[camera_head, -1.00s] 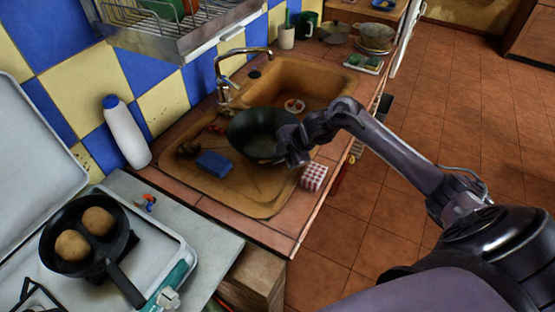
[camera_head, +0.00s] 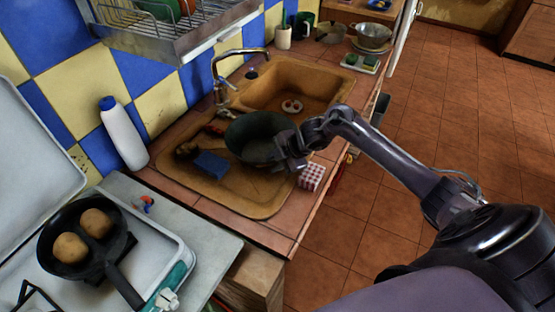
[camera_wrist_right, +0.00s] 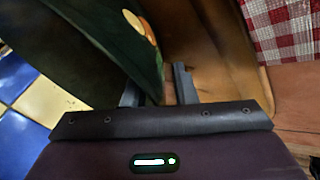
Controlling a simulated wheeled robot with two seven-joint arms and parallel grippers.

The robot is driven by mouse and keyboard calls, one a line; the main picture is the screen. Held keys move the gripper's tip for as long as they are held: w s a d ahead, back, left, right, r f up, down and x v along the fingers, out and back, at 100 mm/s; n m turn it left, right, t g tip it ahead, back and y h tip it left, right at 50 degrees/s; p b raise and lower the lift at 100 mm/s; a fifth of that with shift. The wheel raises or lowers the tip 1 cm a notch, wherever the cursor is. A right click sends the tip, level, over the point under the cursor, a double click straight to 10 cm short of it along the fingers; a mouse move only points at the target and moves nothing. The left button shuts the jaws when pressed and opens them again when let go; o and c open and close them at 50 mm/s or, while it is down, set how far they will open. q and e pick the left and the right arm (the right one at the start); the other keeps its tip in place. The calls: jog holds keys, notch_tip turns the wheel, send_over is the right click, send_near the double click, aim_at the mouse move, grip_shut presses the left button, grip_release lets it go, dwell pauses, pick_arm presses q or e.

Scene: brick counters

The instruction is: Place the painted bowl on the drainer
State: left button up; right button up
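The painted bowl (camera_head: 257,135) is dark green and sits in the near part of the brown sink. In the right wrist view its wall (camera_wrist_right: 100,35) fills the upper left, with an orange and white painted patch. My right gripper (camera_head: 290,158) is at the bowl's right side. In the wrist view the fingers (camera_wrist_right: 157,92) stand apart with the bowl's edge between them, and a narrow gap shows beside the right finger. The drainer (camera_head: 170,38) is a metal wire rack on the tiled wall at upper left, holding green and orange dishes. My left gripper is out of view.
The faucet (camera_head: 218,80) rises behind the sink. A white bottle (camera_head: 123,135) stands by the wall. A pan (camera_head: 70,240) sits on the stove at lower left.

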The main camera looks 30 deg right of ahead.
jog(key=b+v, duration=0.1)
jog(key=v, duration=1.1)
jog(key=shift+r, duration=0.1)
